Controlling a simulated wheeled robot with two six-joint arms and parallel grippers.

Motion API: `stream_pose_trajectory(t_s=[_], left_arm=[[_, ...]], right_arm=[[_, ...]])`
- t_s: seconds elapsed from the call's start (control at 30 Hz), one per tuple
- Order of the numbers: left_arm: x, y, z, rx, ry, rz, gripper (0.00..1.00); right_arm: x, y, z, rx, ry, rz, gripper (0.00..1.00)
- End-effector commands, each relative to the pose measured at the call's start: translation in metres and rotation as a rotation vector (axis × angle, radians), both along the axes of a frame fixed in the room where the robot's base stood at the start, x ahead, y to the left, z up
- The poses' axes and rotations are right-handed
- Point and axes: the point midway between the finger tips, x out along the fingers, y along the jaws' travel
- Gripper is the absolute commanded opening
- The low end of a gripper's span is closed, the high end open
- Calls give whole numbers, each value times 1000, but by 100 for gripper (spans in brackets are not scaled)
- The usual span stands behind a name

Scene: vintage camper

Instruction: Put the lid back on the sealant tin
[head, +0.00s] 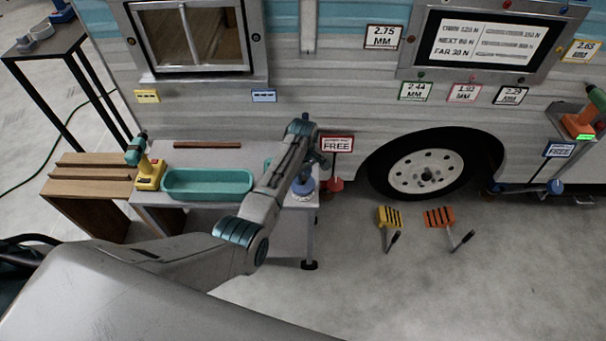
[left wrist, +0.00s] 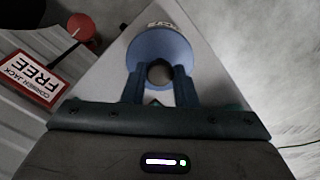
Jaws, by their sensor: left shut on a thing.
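The round blue lid (left wrist: 150,46) has a dark round knob (left wrist: 160,72) in its middle. My left gripper (left wrist: 159,78) is shut on this knob. In the head view the left gripper (head: 305,168) points down at the right end of the work table, with the blue lid (head: 303,187) below it. A pale lettered part of the sealant tin (left wrist: 162,25) shows just beyond the lid's rim. The lid hides most of the tin, and I cannot tell whether the two touch. My right gripper is out of view.
The work table (head: 180,222) also carries a teal tray (head: 207,184), a yellow-based drill (head: 149,172) and a brown strip (head: 207,145). A red "FREE" sign (head: 337,144) stands right behind the gripper. The camper wall is close behind the table.

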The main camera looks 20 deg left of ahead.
Motion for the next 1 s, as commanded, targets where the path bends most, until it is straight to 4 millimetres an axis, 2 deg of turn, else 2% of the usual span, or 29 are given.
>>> stream_pose_trajectory(t_s=[1.0], left_arm=[[0, 0, 0, -1, -1, 0, 0]], right_arm=[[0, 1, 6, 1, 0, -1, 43]])
